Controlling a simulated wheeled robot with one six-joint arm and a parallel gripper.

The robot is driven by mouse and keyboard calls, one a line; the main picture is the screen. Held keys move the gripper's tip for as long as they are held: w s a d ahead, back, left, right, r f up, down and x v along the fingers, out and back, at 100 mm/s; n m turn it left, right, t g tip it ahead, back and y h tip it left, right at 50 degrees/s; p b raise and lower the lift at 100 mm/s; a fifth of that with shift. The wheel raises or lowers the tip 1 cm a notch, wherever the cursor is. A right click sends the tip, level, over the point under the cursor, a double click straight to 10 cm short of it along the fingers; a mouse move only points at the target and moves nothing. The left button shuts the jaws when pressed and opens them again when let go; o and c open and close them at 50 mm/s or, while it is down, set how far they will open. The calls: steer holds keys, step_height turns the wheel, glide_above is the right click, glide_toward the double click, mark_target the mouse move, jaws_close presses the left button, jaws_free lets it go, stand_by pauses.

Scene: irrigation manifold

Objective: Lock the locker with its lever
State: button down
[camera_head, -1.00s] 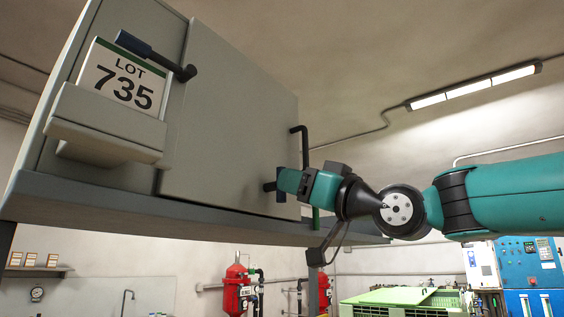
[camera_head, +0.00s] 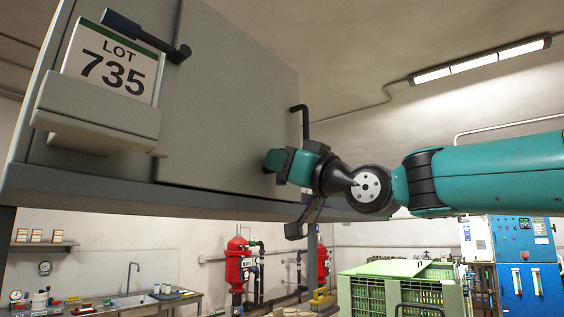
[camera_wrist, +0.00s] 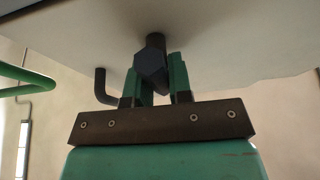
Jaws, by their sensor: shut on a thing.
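The grey locker (camera_head: 225,95) fills the upper left of the head view, its door shut as far as I can see. My gripper (camera_head: 276,160) is at the door's lower right. In the wrist view, the green fingers (camera_wrist: 162,75) are shut on a dark lever (camera_wrist: 151,62), with its six-sided end facing the camera and its post (camera_wrist: 155,41) meeting the pale panel. The head view hides this lever behind my gripper. A second dark lever (camera_head: 133,32) sits at the door's upper left edge, its grip pointing left across the LOT 735 card (camera_head: 112,65).
A black bent bar (camera_head: 304,118) stands out from the locker just above my gripper; a dark bent bar (camera_wrist: 103,88) is also close by in the wrist view. A card holder (camera_head: 95,113) juts out at left. A green crate (camera_head: 395,290) and red tanks (camera_head: 236,265) are lower down.

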steer(key=shift+m, duration=0.5)
steer(key=m+t+h, duration=0.1)
steer(key=m, duration=0.1)
steer(key=m+h+b, duration=0.1)
steer(key=m, duration=0.1)
steer(key=shift+t, duration=0.4)
steer(key=m+h, duration=0.1)
steer(key=m, duration=0.2)
steer(key=m+t+h+b, duration=0.1)
steer(key=m+h, duration=0.1)
steer(key=m, duration=0.2)
steer(key=shift+w+d+f+m+t, duration=0.15)
steer(key=shift+w+m+t, duration=0.05)
steer(key=shift+m+t, duration=0.1)
steer(key=m+h, duration=0.1)
steer(key=m, duration=0.1)
steer(key=m+h, duration=0.1)
steer(key=m, duration=0.2)
steer(key=shift+w+d+f+h, duration=0.1)
steer(key=shift+w+h, duration=0.05)
steer(key=shift+h, duration=0.15)
steer(key=shift+f+m+g+h+p, duration=0.15)
steer(key=shift+m+g+h, duration=0.2)
steer(key=shift+m, duration=0.85)
steer(key=shift+f+m+g+h+p, duration=0.15)
steer(key=shift+m+g, duration=0.3)
steer(key=shift+m, duration=0.75)
steer(key=c, duration=1)
jaws_free()
steer(key=shift+c, duration=0.2)
